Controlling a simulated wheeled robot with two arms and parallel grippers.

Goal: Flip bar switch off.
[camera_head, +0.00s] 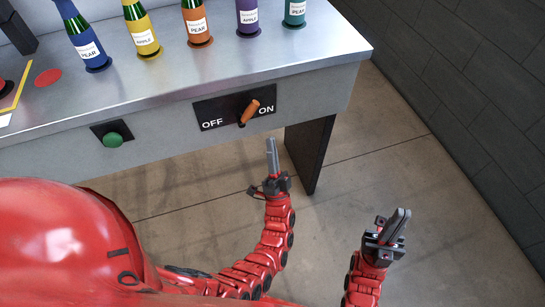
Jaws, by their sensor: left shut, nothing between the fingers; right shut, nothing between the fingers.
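The bar switch (249,111) has an orange handle on a black plate (208,110) on the front face of the metal table. The plate reads OFF at left and ON at right. The handle leans up and to the right, toward ON. My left gripper (272,146) is shut and empty, pointing up, in front of and below the switch and apart from it in the picture. My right gripper (401,217) is shut and empty, further right and lower, over the floor.
A green button (113,140) sits left of the switch. Several coloured bottles, such as an orange one (197,25), stand on the metal table (290,45). A dark table leg (310,155) stands below right. The floor at right is clear up to a dark wall (470,80).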

